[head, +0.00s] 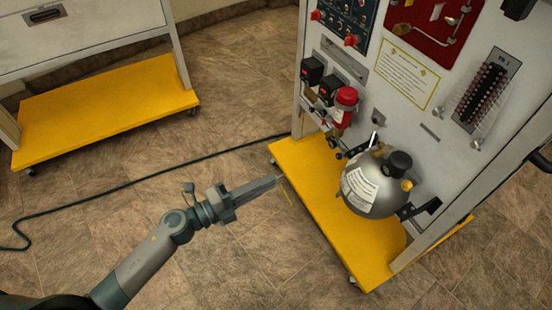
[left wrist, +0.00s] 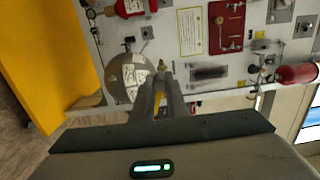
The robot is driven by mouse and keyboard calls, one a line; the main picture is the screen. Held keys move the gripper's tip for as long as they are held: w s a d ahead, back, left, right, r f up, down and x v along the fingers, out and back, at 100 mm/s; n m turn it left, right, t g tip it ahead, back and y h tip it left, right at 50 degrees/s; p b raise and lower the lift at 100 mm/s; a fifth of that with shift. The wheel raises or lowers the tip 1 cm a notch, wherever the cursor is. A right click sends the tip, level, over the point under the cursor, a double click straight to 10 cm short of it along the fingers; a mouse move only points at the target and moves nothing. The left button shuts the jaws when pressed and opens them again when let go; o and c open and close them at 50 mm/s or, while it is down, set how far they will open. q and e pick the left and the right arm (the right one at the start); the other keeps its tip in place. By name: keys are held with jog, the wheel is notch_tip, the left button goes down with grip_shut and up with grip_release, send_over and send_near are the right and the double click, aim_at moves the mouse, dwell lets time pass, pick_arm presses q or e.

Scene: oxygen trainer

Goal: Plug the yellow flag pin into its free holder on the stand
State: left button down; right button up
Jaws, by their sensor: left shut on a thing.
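My left gripper (head: 277,181) reaches in from the left over the floor, its tip just short of the stand's yellow base. In the left wrist view the gripper (left wrist: 162,72) points at the stand, with a bit of yellow between the fingers. The stand (head: 455,150) is a pale upright panel on a yellow wheeled base. I cannot make out which fitting is the pin's free holder. My right gripper is not in view.
A silver round tank (head: 373,188) with a white label stands at the panel's front. A black cable (head: 130,185) crosses the floor. Another yellow-based stand (head: 105,108) is at back left. The floor between the stands is mostly open.

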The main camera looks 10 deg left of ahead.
pick_arm(q)
jog(key=s+a+r+n+t+y, duration=0.2)
jog(key=a+r+n+t+y, duration=0.1)
jog(key=a+r+n+y, duration=0.2)
jog(key=s+a+r+n+t+y, duration=0.3)
jog(key=a+r+n+t+y, duration=0.1)
jog(key=r+y, duration=0.4)
jog(key=shift+s+a+r+n+y, duration=0.3)
jog(key=shift+a+n+y, duration=0.4)
jog(key=shift+a, duration=0.2)
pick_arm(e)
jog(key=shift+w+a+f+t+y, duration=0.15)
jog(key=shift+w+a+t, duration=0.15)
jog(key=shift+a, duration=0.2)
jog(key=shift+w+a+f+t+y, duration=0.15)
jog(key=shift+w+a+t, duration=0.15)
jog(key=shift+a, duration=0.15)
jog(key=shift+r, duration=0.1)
pick_arm(q)
jog(key=shift+d, duration=0.15)
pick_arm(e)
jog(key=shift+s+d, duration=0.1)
